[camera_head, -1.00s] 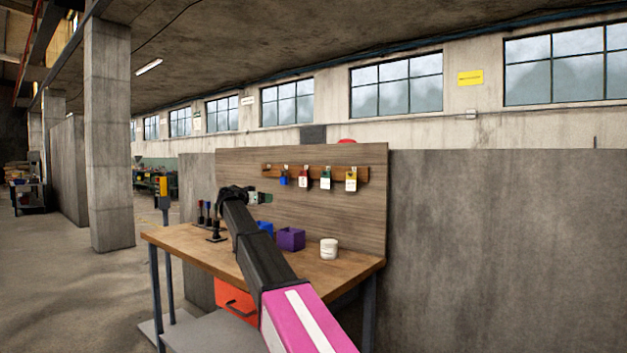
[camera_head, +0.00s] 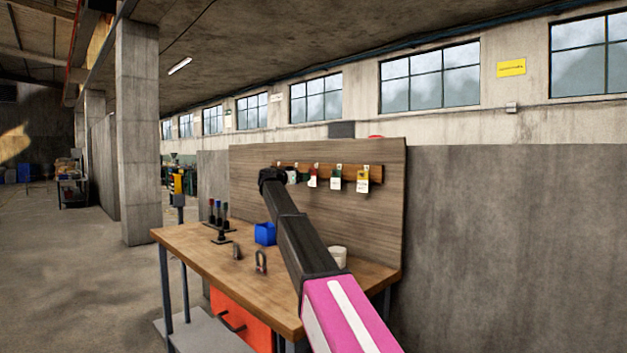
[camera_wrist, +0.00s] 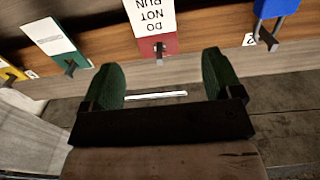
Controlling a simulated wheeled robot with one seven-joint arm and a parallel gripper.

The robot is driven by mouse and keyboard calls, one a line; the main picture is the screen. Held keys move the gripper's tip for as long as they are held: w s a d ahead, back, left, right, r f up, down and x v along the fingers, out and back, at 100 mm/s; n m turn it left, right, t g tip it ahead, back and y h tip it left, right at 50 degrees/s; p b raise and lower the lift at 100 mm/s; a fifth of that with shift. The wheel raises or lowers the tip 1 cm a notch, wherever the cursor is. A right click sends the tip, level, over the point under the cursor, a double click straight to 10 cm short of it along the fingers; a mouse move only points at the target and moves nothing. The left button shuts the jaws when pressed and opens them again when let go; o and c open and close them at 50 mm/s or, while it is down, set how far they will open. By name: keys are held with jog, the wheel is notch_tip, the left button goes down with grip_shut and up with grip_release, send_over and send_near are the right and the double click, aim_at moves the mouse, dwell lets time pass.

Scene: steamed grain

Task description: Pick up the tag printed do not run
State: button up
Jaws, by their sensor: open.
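The red-and-white tag printed "DO NOT RUN" (camera_wrist: 152,27) hangs from a hook and appears upside down in the wrist view, just beyond and between my fingertips. In the head view this red-and-white tag (camera_head: 312,179) hangs on the wooden rack, right beside my gripper. My gripper (camera_wrist: 163,78) is open, with its two green fingers apart and nothing between them. In the head view my gripper (camera_head: 291,176) is at the rack's left part, partly covering what hangs there.
A green-and-white tag (camera_wrist: 57,42) and a blue item (camera_wrist: 275,9) hang on either side. A yellow tag (camera_head: 363,180) hangs at the rack's right. Below, the workbench (camera_head: 196,247) holds a blue box (camera_head: 265,233), a white tub (camera_head: 338,256) and stamp-like items (camera_head: 219,218).

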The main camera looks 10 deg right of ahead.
aim_at(312, 175)
jog(key=shift+x, duration=3.35)
jog(key=shift+s+d, duration=0.15)
jog(key=shift+d, duration=0.05)
jog(key=c, duration=1)
